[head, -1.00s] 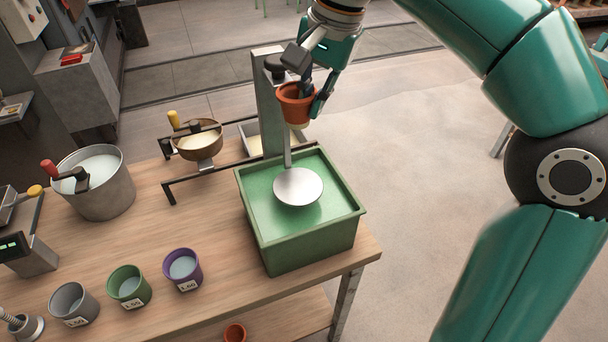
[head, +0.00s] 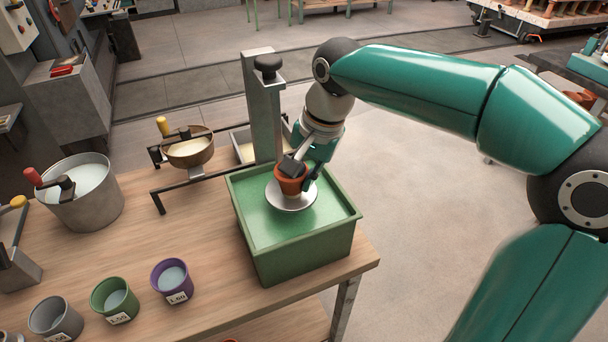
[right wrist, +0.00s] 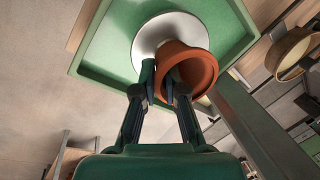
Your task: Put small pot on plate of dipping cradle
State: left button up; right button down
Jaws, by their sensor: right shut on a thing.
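The small terracotta pot (head: 291,182) is upright over the round pale plate (head: 290,204) of the dipping cradle, above the green tank. My right gripper (head: 310,178) is shut on the pot's side; I cannot tell whether the pot's base touches the plate. In the right wrist view the pot (right wrist: 188,72) is between my fingertips (right wrist: 160,80) and overlaps the plate (right wrist: 158,30). The cradle's grey post (head: 262,105) with its black knob stands behind. My left gripper is out of view.
The green tank (head: 300,258) sits at the bench's right edge. Purple (head: 171,283) and green (head: 112,301) cups and a grey cup (head: 55,322) stand front left. A metal bucket (head: 95,208) and a brown bowl on a stand (head: 190,150) are further back. Open bench lies between.

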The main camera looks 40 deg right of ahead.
jog(key=c, duration=1.2)
grip_release()
jog(key=shift+c, duration=0.2)
jog(key=p+v, duration=0.1)
jog(key=v, duration=1.1)
jog(key=shift+s, duration=0.15)
